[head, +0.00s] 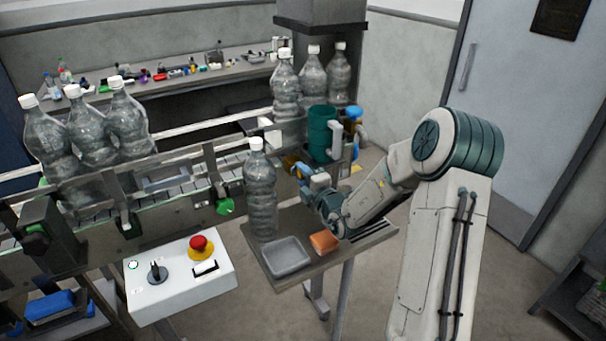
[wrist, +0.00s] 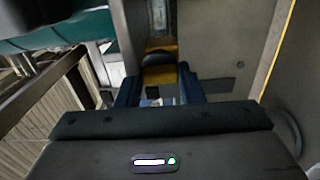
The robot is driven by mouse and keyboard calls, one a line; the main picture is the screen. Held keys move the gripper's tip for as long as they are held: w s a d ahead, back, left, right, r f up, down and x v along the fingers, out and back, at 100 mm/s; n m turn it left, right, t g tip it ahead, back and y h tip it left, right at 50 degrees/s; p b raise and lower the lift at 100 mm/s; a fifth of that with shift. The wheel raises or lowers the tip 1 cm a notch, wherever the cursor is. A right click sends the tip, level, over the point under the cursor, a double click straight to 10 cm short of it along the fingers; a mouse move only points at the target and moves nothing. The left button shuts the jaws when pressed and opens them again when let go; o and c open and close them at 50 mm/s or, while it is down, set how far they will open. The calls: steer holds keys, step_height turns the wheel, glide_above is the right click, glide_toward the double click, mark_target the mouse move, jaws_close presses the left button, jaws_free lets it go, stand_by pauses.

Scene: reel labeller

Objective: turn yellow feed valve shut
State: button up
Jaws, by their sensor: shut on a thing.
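The yellow feed valve (wrist: 160,72) shows in the wrist view between the blue fingers of my gripper (wrist: 160,92). A dark rounded part sits on its near side. My gripper (head: 303,171) is shut on the valve, and the fingers lie on either side of it. In the head view a small patch of yellow (head: 291,162) shows at the fingertips, below and left of the green reel drum. Most of the valve is hidden there by my gripper, so its handle angle cannot be told.
The green drum (head: 322,134) stands just above my gripper. A clear bottle (head: 261,190) stands close to its left on a small side table (head: 375,238), with a grey tray (head: 286,257) and an orange block (head: 324,242). A control box (head: 182,275) is at front left.

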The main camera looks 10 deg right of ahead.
stand_by(0.3)
steer(key=o, duration=1)
steer(key=shift+s, duration=0.1)
steer(key=b+v, duration=0.3)
steer(key=v, duration=1)
steer(key=shift+s, duration=0.3)
steer(key=shift+d, duration=0.15)
